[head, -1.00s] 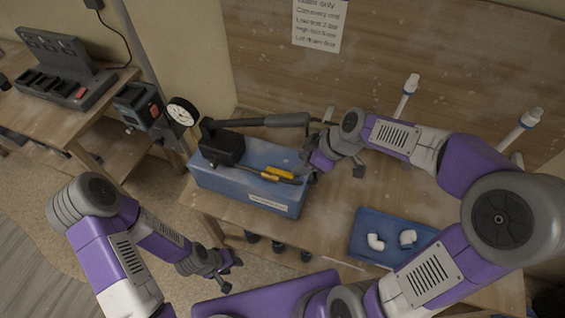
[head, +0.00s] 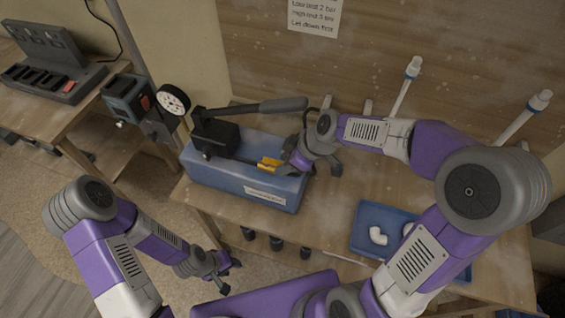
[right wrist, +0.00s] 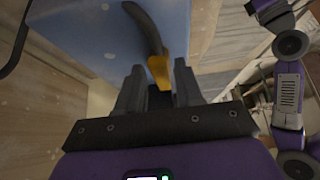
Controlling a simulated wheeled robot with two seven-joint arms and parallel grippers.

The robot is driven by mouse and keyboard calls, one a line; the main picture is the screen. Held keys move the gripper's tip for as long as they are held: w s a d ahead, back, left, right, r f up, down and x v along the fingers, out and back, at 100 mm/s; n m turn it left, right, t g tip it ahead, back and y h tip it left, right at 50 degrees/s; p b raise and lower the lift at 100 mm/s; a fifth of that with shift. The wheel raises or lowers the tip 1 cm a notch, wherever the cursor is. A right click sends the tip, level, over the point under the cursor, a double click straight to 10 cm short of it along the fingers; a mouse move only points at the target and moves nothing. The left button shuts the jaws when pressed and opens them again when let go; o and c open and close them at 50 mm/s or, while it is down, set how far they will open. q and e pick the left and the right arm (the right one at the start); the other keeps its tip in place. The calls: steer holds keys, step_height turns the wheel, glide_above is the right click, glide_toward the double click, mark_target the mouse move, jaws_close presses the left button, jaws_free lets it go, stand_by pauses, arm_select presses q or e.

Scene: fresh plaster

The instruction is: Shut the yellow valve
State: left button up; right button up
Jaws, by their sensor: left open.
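The yellow valve (head: 268,163) is a small yellow lever on the near top side of the blue pump box (head: 250,188). It also shows in the right wrist view (right wrist: 159,70), with its end between the fingertips. My right gripper (right wrist: 158,82) is open around the end of the lever, with a finger on each side; I cannot tell whether either finger touches it. In the head view my right wrist hides part of the fingers and the lever's right end. My left gripper (head: 224,273) is open and empty, low in front of the workbench.
A black pump block with a long grey handle (head: 255,108) sits on the box. A round gauge (head: 173,99) stands behind left. A blue tray (head: 368,215) with a white pipe elbow (head: 378,236) lies right. White pipes (head: 405,88) stand at the back.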

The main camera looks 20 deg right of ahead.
jaws_close()
steer(key=shift+s+a+r+m+p, duration=0.1)
steer(key=shift+s+a+m+p, duration=0.05)
steer(key=shift+m+p, duration=0.2)
steer(key=m+h+p, duration=0.1)
steer(key=p, duration=0.2)
steer(key=s+a+m+t+h+p, duration=0.1)
steer(key=m+p, duration=0.1)
steer(key=p, duration=0.2)
steer(key=a+m+t+p, duration=0.1)
steer(key=m+p, duration=0.1)
steer(key=p, duration=0.2)
steer(key=shift+s+a+r+m+h, duration=0.1)
steer(key=shift+s+a+m+h, duration=0.1)
steer(key=shift+s+m+h, duration=0.15)
steer(key=shift+p, duration=0.65)
steer(key=shift+s+a+m+h+p, duration=0.1)
steer(key=shift+a+m+h+p, duration=0.1)
steer(key=shift+m+h+p, duration=0.25)
steer(key=shift+f+m+t, duration=0.2)
steer(key=shift+m+t, duration=0.1)
steer(key=shift+m, duration=0.05)
